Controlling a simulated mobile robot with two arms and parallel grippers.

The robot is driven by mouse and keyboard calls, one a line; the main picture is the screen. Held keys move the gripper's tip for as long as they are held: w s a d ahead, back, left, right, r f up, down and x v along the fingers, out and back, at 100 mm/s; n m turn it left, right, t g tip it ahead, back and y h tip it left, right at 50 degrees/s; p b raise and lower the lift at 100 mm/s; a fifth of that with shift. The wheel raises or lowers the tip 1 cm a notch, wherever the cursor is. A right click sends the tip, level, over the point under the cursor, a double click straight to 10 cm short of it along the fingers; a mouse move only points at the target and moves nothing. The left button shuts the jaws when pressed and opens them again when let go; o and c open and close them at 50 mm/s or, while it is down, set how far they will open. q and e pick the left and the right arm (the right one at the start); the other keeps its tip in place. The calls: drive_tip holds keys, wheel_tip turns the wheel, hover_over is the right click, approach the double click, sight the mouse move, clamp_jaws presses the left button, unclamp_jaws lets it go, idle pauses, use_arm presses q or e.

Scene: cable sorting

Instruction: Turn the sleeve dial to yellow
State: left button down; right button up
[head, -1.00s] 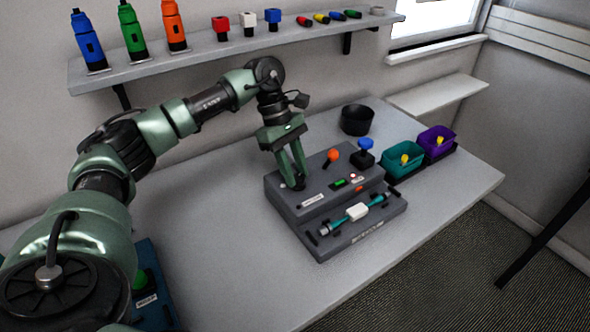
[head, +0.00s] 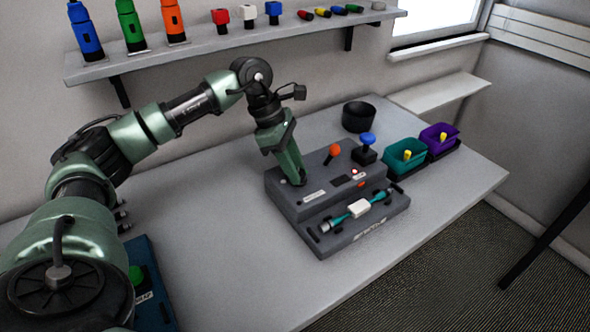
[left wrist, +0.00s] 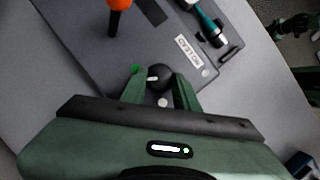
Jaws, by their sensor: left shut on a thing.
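My left gripper (head: 299,182) points down at the left end of the grey machine (head: 285,200), its fingers seen nearly edge-on. In the left wrist view the two fingertips (left wrist: 160,82) close around a dark round dial (left wrist: 160,74) with a short white mark on it. A green dot (left wrist: 134,68) shows by the left finger, and pale dots show near the dial. No yellow dot can be made out; part of the ring around the dial is hidden by the fingers. The dial is hidden in the head view. My right gripper is not in view.
The machine carries an orange-knobbed lever (head: 333,150), a dark display (head: 341,180) and a teal cable with a white block (head: 359,208). A blue-topped post (head: 368,140), a black bowl (head: 358,116), a teal bin (head: 405,149) and a purple bin (head: 439,137) stand beyond.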

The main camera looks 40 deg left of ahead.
use_arm(q)
drive_tip(key=n+b, duration=0.1)
drive_tip(key=n, duration=0.1)
drive_tip(key=n+t+y, duration=0.1)
drive_tip(key=n, duration=0.1)
drive_tip(key=shift+s+d+n+t+b, duration=0.15)
drive_tip(key=shift+n+t+b, duration=0.15)
drive_tip(key=shift+n+b, duration=0.1)
drive_tip(key=shift+n, duration=0.9)
drive_tip(key=c, duration=1.1)
unclamp_jaws()
drive_tip(key=shift+o, duration=0.2)
drive_tip(key=v, duration=0.8)
drive_tip(key=shift+d+b, duration=0.2)
drive_tip(key=shift+b, duration=0.2)
drive_tip(key=shift+s, duration=0.1)
